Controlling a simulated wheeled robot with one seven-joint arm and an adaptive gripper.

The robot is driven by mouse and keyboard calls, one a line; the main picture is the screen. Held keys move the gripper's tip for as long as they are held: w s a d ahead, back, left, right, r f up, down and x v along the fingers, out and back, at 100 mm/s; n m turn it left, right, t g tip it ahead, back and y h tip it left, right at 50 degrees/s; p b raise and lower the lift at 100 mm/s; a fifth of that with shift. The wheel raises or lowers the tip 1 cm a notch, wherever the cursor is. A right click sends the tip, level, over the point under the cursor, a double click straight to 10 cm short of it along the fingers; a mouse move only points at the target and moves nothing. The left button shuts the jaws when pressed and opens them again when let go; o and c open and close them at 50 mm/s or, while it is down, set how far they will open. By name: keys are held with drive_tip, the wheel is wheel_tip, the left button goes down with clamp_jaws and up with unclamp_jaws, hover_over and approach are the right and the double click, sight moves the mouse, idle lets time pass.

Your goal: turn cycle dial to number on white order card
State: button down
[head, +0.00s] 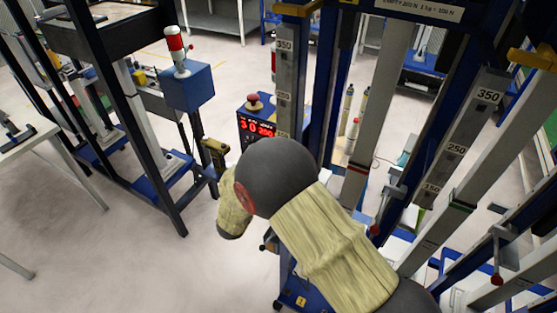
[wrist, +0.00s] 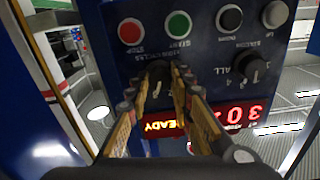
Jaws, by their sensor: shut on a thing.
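The cycle dial (wrist: 158,74) is a black knob on a dark blue control panel (wrist: 200,50). It sits between the fingertips of my gripper (wrist: 157,90), which is shut on it in the wrist view. The fingers cover much of the knob and nearby markings, so I cannot read its setting. In the head view the gripper (head: 214,153) shows beside the blue control box, partly hidden by my arm. I cannot make out a white order card in either view.
The panel also carries a red button (wrist: 130,31), a green button (wrist: 178,25), black and grey buttons, and a second black dial (wrist: 248,68). Red displays read "READY" and "30 2", partly covered. A red mushroom button (head: 254,102) tops the box. Tall frame posts (head: 375,105) stand close right.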

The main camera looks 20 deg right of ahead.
idle(0.4)
drive_tip(key=c, duration=1.7)
unclamp_jaws()
drive_tip(key=shift+o, duration=0.7)
drive_tip(key=shift+s+a, duration=0.1)
drive_tip(key=shift+a, duration=0.05)
drive_tip(key=v, duration=1.1)
drive_tip(key=shift+s+a, duration=0.25)
